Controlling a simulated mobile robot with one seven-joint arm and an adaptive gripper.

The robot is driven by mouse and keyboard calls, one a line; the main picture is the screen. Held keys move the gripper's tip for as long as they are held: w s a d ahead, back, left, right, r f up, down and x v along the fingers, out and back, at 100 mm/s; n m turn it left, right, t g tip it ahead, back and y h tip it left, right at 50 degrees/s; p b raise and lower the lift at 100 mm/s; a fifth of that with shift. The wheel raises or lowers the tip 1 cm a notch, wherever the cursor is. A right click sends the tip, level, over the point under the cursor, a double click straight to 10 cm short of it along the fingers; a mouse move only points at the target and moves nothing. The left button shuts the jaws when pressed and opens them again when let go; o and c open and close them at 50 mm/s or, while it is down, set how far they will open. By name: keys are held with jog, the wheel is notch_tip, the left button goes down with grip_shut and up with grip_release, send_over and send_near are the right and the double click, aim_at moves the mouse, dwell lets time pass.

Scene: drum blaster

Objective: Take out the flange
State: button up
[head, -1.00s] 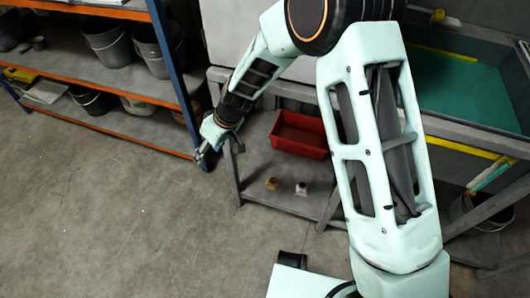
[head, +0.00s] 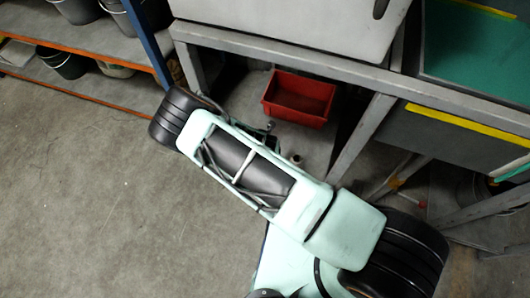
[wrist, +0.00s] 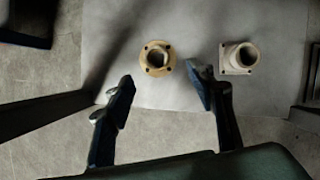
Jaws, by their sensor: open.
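Two flanged fittings stand on a grey shelf (wrist: 190,85) in the wrist view. One is a tan round flange (wrist: 147,67) with bolt holes and a short tube. The other is a paler fitting with a squarish flange (wrist: 232,69), to its right. My gripper (wrist: 163,86) is open and empty, its fingers apart, with the round flange just beyond the gap between the fingertips. The pale fitting lies beyond and right of the right finger.
A red bin (head: 298,115) sits on the low shelf under the grey bench (head: 290,52). Bench legs (head: 362,137) stand close to the arm. An orange-edged rack (head: 75,98) with buckets is at upper left. The floor (head: 80,210) at left is clear.

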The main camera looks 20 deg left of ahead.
jog(key=b+x, duration=0.1)
jog(key=x, duration=0.2)
jog(key=b+x, duration=0.1)
jog(key=x, duration=0.2)
jog(key=b+x, duration=0.1)
jog(key=x, duration=0.2)
jog(key=shift+a+b, duration=0.25)
jog(key=shift+b, duration=0.05)
jog(key=shift+w+r, duration=0.1)
jog(key=shift+c, duration=0.4)
grip_shut()
